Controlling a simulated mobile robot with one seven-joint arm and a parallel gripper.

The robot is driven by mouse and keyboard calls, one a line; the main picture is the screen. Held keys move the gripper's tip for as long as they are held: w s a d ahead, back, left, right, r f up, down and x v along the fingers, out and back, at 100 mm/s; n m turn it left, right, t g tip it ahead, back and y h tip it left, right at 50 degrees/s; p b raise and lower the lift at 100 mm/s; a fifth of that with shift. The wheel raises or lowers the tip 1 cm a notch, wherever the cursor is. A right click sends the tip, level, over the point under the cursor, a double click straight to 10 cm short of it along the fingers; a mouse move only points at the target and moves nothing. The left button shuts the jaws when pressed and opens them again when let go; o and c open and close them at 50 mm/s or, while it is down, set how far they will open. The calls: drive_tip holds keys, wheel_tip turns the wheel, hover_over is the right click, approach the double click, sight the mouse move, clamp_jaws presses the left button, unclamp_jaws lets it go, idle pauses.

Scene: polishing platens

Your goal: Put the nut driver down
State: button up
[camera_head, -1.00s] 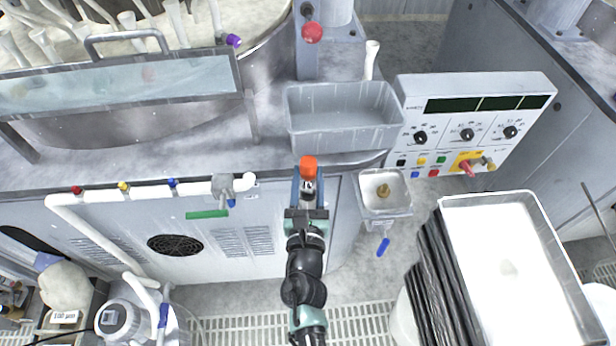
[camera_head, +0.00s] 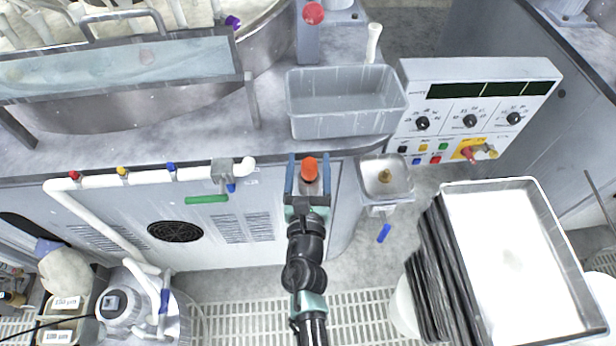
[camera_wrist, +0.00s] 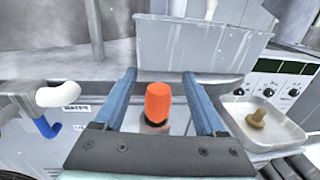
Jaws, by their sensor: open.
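The nut driver shows as an orange handle (camera_head: 310,169) at the front edge of the grey bench, below the grey bin in the head view. In the wrist view the orange handle (camera_wrist: 158,102) stands upright with a dark collar under it. My gripper (camera_head: 309,163) is open, with one blue finger on each side of the handle. In the wrist view there is a clear gap between the handle and each finger of my gripper (camera_wrist: 160,88). What supports the nut driver from below is hidden.
The grey bin (camera_head: 345,128) stands on the bench just beyond. A small tray (camera_head: 388,194) with a brass-coloured piece (camera_head: 384,177) is close on the right. A control panel (camera_head: 470,130) stands further right.

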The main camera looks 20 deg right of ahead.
drive_tip(key=shift+r+p, duration=0.35)
drive_tip(key=shift+r, duration=0.15)
drive_tip(key=shift+s+a+r, duration=0.1)
drive_tip(key=shift+s+r, duration=0.05)
drive_tip(key=shift+s, duration=0.05)
drive_tip(key=v, duration=1.1)
drive_tip(key=shift+s+a+b, duration=0.15)
drive_tip(key=shift+s+b, duration=0.15)
drive_tip(key=shift+b, duration=0.15)
